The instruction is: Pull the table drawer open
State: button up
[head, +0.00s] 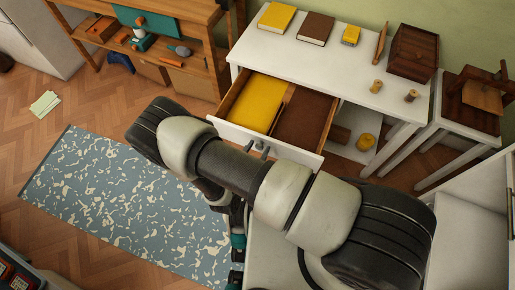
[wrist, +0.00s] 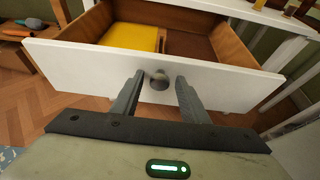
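The table drawer (head: 314,157) is pulled well out of the white table (head: 310,62) in the head view. Its white front (wrist: 95,65) spans the wrist view, with a round metal knob (wrist: 160,81) at its middle. My gripper (wrist: 160,77) is open, with one finger on each side of the knob. A small gap shows between the knob and each finger. In the head view my arm hides most of the gripper.
A wooden workbench (head: 190,10) with tools is at the upper left. A blue patterned rug (head: 125,195) covers clear floor to the left.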

jog(key=p+v, duration=0.1)
jog(key=v, duration=1.6)
jog(key=shift+r, duration=0.2)
jog(key=shift+s, duration=0.1)
